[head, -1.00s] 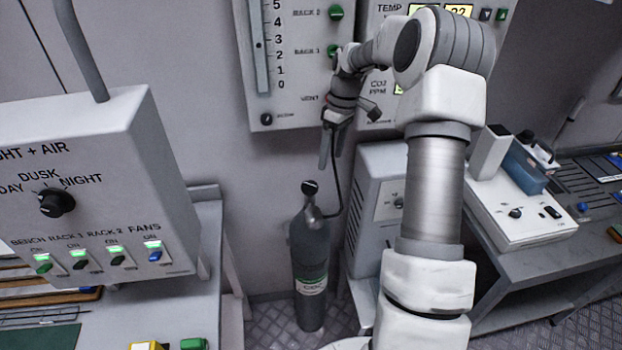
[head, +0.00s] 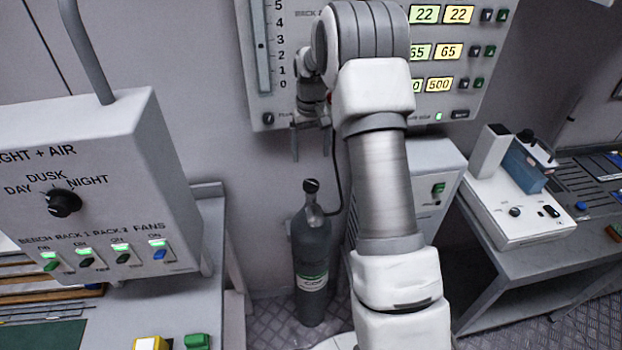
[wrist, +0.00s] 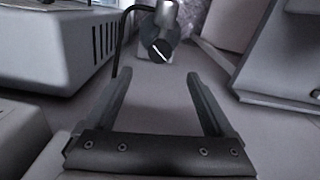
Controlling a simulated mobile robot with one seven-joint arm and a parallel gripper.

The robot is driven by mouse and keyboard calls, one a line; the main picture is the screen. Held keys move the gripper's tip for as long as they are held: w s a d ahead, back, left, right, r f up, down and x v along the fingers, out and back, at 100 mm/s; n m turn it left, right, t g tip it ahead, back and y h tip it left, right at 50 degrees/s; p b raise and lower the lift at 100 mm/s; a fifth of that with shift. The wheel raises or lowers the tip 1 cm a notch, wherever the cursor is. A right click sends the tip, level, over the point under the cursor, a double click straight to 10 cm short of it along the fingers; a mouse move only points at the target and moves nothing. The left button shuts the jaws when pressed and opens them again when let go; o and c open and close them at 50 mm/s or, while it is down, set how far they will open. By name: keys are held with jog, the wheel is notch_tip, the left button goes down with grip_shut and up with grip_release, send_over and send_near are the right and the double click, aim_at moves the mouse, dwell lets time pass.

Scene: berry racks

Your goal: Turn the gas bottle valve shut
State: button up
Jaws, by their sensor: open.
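The grey gas bottle (head: 312,258) stands upright on the floor against the wall, with a pale CO2 label on its lower part. Its black valve knob (head: 311,186) sits on top. In the wrist view the knob (wrist: 160,50) shows a white line across its face, running diagonally, and the bottle's neck (wrist: 166,14) is behind it. My gripper (head: 309,150) is above the bottle, pointing down and apart from the knob. In the wrist view my gripper (wrist: 155,78) is open and empty, with the knob beyond its fingertips, roughly centred between them.
A dark hose (head: 337,180) runs from the bottle up behind my arm. A white cabinet (head: 435,190) stands right of the bottle. The light and air control box (head: 100,190) is at left. A wall panel (head: 300,90) hangs above. A bench (head: 520,240) is at right.

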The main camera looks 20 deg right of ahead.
aim_at(311, 183)
notch_tip(311, 183, down, 11)
jog(key=shift+r+p, duration=0.1)
jog(key=shift+p, duration=0.45)
jog(key=c, duration=1.4)
